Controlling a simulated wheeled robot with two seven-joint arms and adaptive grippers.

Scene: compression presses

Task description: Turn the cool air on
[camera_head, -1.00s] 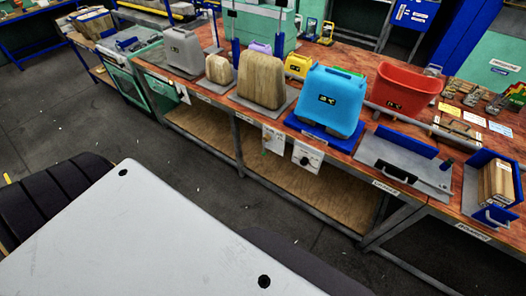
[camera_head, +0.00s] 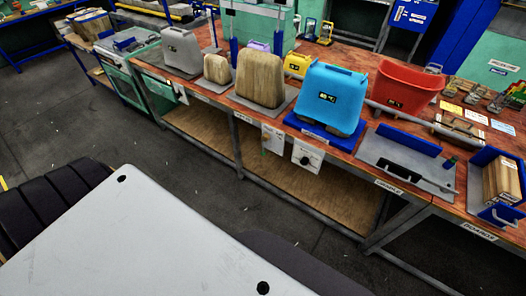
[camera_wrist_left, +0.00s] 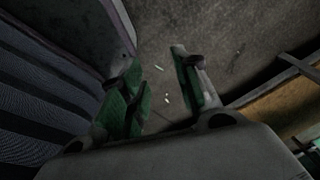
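A white control panel with a black knob (camera_head: 306,157) hangs on the front edge of the long workbench. A second white panel (camera_head: 272,140) with a small green and orange control hangs just left of it. Their labels are too small to read, so I cannot tell which one is for cool air. Above them a blue case (camera_head: 330,92) with a small lit display stands on a blue base. My left gripper (camera_wrist_left: 158,80) is open and empty in the left wrist view, above the dark floor. Neither gripper shows in the head view.
The workbench (camera_head: 345,50) also carries a red bin (camera_head: 405,88), wooden blocks (camera_head: 261,80), a grey case (camera_head: 181,50) and a grey plate fixture (camera_head: 405,165). Its lower wooden shelf (camera_head: 310,190) is empty. The floor (camera_head: 130,125) before the bench is clear.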

